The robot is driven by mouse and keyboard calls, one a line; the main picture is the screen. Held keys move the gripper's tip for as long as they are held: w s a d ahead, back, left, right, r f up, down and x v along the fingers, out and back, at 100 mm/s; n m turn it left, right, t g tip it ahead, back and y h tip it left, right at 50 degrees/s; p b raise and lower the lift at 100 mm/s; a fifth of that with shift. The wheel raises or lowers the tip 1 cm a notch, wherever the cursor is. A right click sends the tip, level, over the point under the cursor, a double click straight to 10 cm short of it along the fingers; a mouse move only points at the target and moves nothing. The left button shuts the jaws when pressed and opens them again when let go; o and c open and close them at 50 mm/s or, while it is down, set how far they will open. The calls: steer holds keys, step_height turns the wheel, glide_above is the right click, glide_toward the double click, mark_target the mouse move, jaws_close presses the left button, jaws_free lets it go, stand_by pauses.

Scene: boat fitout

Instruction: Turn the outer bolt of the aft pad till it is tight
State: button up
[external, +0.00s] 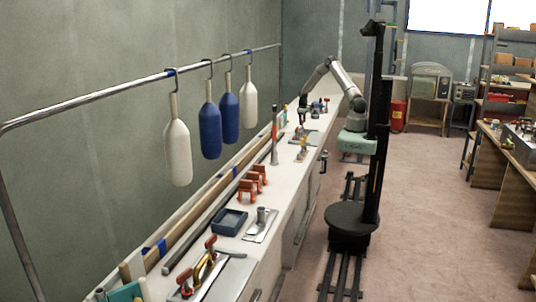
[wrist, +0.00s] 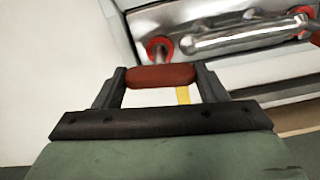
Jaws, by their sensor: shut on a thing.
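My gripper (external: 302,118) is at the far end of the long bench in the external view, low over the bench top. In the wrist view my gripper (wrist: 160,80) is shut on a red bolt handle (wrist: 160,76), which lies crosswise between the two fingers. Just beyond it a short metal shank meets a red ring (wrist: 159,49) on the pad's pale metal plate (wrist: 160,18). A silvery bar (wrist: 240,35) runs from there to a second red ring (wrist: 303,23) at the right. How tight the bolt is cannot be told.
A yellow strip (wrist: 183,95) shows behind the fingers. On the bench stand orange clamps (external: 248,187), a blue tray (external: 229,221) and a near fitting with red handles (external: 211,242). Blue and white fenders (external: 177,150) hang from a rail.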

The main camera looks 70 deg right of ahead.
steer(key=m+b, duration=0.3)
steer(key=shift+w+f, duration=0.1)
steer(key=m+b, duration=0.1)
steer(key=m, duration=0.2)
steer(key=m+b, duration=0.1)
steer(key=m, duration=0.1)
steer(key=shift+r+m+b, duration=0.25)
steer(key=shift+m+b, duration=0.05)
stand_by(0.5)
steer(key=o, duration=0.8)
steer(key=shift+o, duration=0.9)
step_height(320, 180, up, 17)
steer(key=b, duration=0.1)
steer(key=shift+r, duration=0.2)
